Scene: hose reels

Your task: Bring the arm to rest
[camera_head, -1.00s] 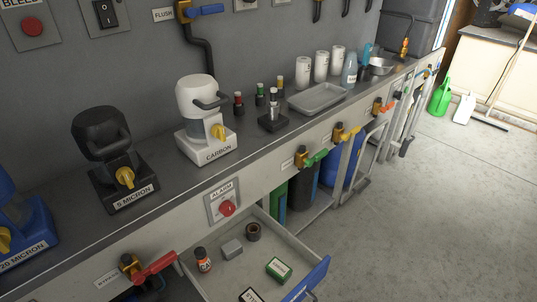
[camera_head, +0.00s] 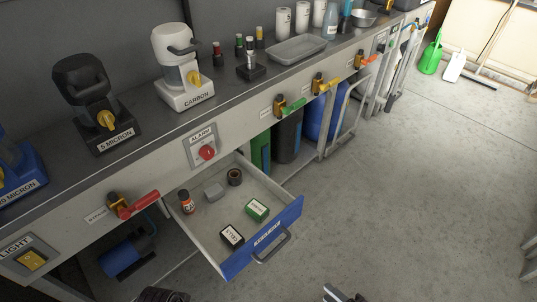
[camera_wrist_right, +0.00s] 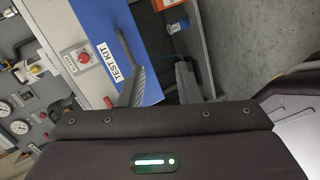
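My right gripper (camera_head: 343,294) just enters at the bottom edge of the head view, to the right of the open drawer and apart from it. In the right wrist view my right gripper (camera_wrist_right: 160,84) has its two fingers spread with nothing between them. The drawer's blue front (camera_wrist_right: 88,22), labelled TEST KIT, and its handle show beyond the fingers. My left gripper cannot be made out; a dark ribbed piece at the bottom left of the head view may be part of my arm.
The open drawer (camera_head: 222,256) juts from the counter, holding an orange-and-black bottle (camera_head: 187,202), a grey block (camera_head: 213,192), a dark ring (camera_head: 235,177), a green box (camera_head: 256,209) and a black box (camera_head: 232,236). Filter units stand on the counter. The floor (camera_head: 400,190) at right is clear.

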